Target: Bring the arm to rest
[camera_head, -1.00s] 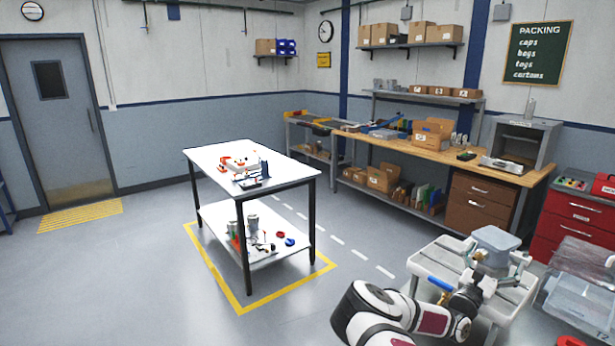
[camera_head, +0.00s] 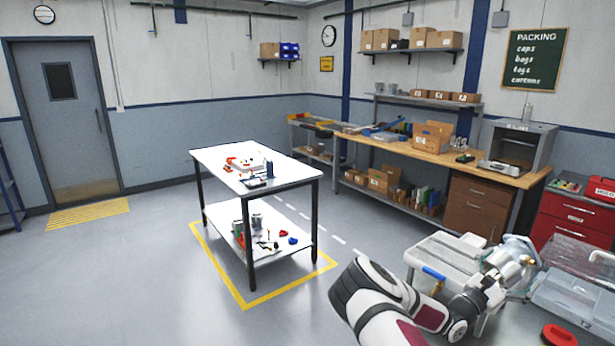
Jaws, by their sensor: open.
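My arm reaches in from the bottom right, with its white and dark links bent over the grey cart (camera_head: 437,252). My gripper (camera_head: 522,256) is at the arm's far end, at the cart's right side and near the clear bin. It is open; its fingers are small and partly hidden by my wrist, and I make out nothing held between them. A blue part (camera_head: 434,273) shows beside my arm at the cart's front.
A clear plastic bin (camera_head: 575,300) and a red ring (camera_head: 558,335) are at the bottom right. A red drawer cabinet (camera_head: 572,222) stands behind. A white table (camera_head: 222,163) bearing small parts stands mid-room, inside yellow floor lines. Open floor lies left of it.

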